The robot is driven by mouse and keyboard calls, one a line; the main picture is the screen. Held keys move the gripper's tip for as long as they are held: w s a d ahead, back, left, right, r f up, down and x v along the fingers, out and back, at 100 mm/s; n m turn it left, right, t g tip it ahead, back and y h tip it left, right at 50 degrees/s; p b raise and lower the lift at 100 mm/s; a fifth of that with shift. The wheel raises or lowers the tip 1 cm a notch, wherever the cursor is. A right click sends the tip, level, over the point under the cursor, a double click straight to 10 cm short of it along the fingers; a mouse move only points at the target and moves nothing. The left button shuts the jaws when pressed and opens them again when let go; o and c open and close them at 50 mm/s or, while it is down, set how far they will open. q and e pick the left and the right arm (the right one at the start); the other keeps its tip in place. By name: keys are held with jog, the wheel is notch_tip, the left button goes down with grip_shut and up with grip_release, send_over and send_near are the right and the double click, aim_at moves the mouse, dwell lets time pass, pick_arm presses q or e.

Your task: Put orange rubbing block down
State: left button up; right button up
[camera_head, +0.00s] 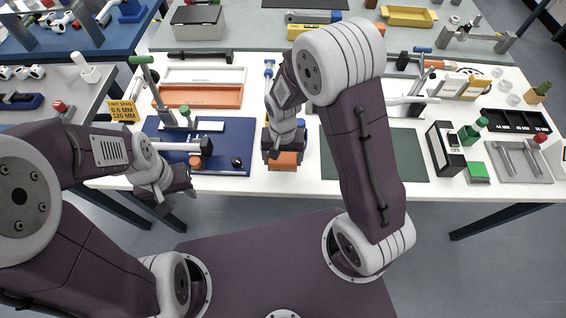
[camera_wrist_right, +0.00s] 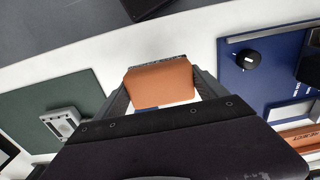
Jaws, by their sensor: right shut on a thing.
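The orange rubbing block (camera_head: 284,160) is at the front middle of the white table in the head view, below my right gripper (camera_head: 284,148). In the right wrist view the orange block (camera_wrist_right: 160,84) sits between the two dark fingers of my right gripper (camera_wrist_right: 160,90), which is shut on it. I cannot tell whether the block touches the table. My left gripper (camera_head: 178,194) hangs in front of the table's front edge, at the left; its fingers are too small and dark to tell whether they are open.
A blue mat (camera_head: 232,150) with a fixture and a black knob lies left of the block. A dark green mat (camera_head: 408,160) lies to its right. An orange-lined tray (camera_head: 200,96) stands behind the blue mat. Bare white table (camera_head: 240,186) shows along the front edge.

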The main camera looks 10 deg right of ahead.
aim_at(283, 163)
notch_tip(283, 163, down, 3)
jog(key=shift+d, duration=0.1)
jog(key=shift+f, duration=0.25)
jog(key=o, duration=1.5)
jog(key=shift+r, duration=0.2)
notch_tip(283, 163, up, 12)
jog(key=shift+f+p, duration=0.1)
jog(key=shift+p, duration=0.5)
jog(key=s+d+n, duration=0.1)
jog(key=s+d, duration=0.2)
jog(key=s, duration=0.1)
jog(key=s+d+n+t, duration=0.1)
jog(key=s+d+n, duration=0.1)
jog(key=s+d, duration=0.2)
jog(key=shift+d, duration=0.1)
